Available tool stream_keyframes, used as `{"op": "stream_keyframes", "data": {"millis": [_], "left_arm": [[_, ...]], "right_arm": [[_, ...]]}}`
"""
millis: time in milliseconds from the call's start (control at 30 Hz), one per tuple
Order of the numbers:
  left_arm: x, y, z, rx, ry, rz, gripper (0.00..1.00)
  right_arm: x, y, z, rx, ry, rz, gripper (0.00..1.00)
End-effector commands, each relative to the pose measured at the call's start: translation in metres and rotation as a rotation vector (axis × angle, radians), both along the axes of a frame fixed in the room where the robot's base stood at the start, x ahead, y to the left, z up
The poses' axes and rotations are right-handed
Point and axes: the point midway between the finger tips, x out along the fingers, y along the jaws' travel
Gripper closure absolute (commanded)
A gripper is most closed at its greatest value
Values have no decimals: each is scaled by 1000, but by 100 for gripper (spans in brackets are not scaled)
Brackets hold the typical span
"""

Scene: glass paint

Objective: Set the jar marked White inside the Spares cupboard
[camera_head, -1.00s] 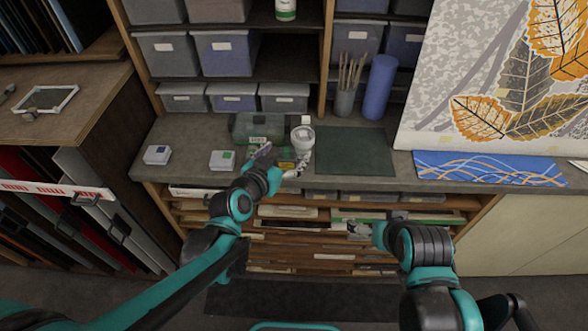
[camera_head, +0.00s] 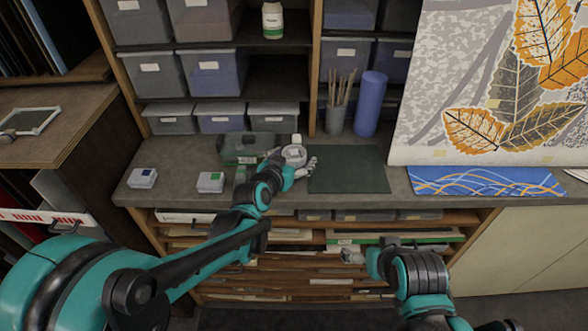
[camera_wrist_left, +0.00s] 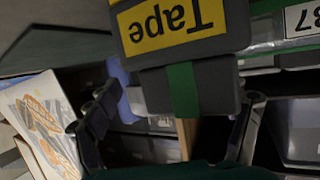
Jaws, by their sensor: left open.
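My left gripper (camera_head: 297,166) is open over the bench, close to a pale round container (camera_head: 294,153); I cannot tell whether they touch. In the left wrist view its fingers (camera_wrist_left: 170,128) are spread, and a dark box marked Tape (camera_wrist_left: 182,60), with a green band, fills the upper middle. A white jar or bottle with a green label (camera_head: 272,21) stands on the upper shelf; its lettering is too small to read. I cannot make out a White marking or a Spares sign. My right gripper (camera_head: 352,256) is low before the drawers, its fingers unclear.
A dark green mat (camera_head: 348,172) lies right of my left gripper. Two small pale boxes (camera_head: 142,178) (camera_head: 210,182) sit on the bench at left. A brush pot (camera_head: 335,120) and blue roll (camera_head: 370,103) stand behind. Pale cupboard fronts (camera_head: 520,250) are at lower right.

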Motion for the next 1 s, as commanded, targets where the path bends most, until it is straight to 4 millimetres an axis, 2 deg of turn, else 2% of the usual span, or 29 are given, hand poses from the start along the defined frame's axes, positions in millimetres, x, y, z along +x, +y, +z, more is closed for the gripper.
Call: {"op": "stream_keyframes", "data": {"millis": [133, 367, 433, 467, 767, 867, 1000], "left_arm": [[0, 0, 1, 0, 0, 0, 17], [0, 0, 1, 1, 0, 0, 77], [0, 0, 1, 0, 0, 0, 78], [0, 0, 1, 0, 0, 0, 84], [-1, 0, 6, 1, 0, 0, 84], [-1, 1, 16, 1, 0, 0, 84], [-1, 1, 39, 1, 0, 0, 84]], "right_arm": [[0, 0, 1, 0, 0, 0, 4], [0, 0, 1, 0, 0, 0, 4], [0, 0, 1, 0, 0, 0, 4], [0, 0, 1, 0, 0, 0, 4], [0, 0, 4, 0, 0, 0, 4], [0, 0, 9, 0, 0, 0, 4], [0, 0, 21, 0, 0, 0, 4]]}}
